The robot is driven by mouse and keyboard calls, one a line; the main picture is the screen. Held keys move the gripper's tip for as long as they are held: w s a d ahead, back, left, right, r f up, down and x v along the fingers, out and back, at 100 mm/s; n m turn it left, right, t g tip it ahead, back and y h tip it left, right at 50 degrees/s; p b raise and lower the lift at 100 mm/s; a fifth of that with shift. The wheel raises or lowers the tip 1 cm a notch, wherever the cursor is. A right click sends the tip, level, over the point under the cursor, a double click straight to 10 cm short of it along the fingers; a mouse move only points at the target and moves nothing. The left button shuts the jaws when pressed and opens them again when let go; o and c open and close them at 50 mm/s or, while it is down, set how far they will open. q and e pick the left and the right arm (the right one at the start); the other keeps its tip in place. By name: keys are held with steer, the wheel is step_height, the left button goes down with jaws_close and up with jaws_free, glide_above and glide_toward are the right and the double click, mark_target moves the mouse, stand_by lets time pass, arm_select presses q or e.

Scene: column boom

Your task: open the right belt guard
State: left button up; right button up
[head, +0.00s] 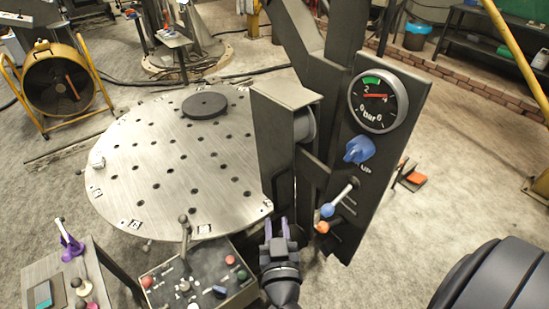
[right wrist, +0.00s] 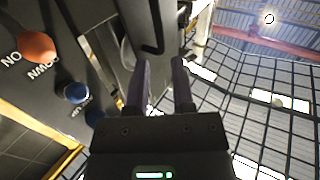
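A dark box-shaped guard (head: 273,135) stands on the column in the middle of the head view, left of the gauge panel. A grey round pulley (head: 308,123) shows at its right side. I cannot tell how far the guard is open. My right gripper (head: 278,226) is just below the guard's lower end, pointing up and away, open and empty. In the right wrist view its two purple-grey fingers (right wrist: 163,85) stand apart with a gap between them. A black bar-like handle (right wrist: 155,28) shows just beyond the fingertips, apart from them. My left gripper is out of view.
The gauge panel (head: 352,205) right of the guard carries a pressure gauge (head: 378,100), a blue knob (head: 359,150) and levers with blue and orange knobs. A round perforated table (head: 150,165) lies left. A control box (head: 205,275) stands close left of my right gripper.

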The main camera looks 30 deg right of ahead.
mark_target(275, 193)
steer(key=b+x, duration=0.1)
steer(key=x, duration=0.8)
steer(key=shift+w+d+r+b, duration=0.1)
steer(key=shift+d+r+b, duration=0.1)
steer(key=shift+d+b, duration=0.1)
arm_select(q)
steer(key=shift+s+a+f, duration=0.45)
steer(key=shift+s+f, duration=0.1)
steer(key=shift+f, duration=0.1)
arm_select(e)
steer(key=shift+c, duration=0.2)
jaws_close()
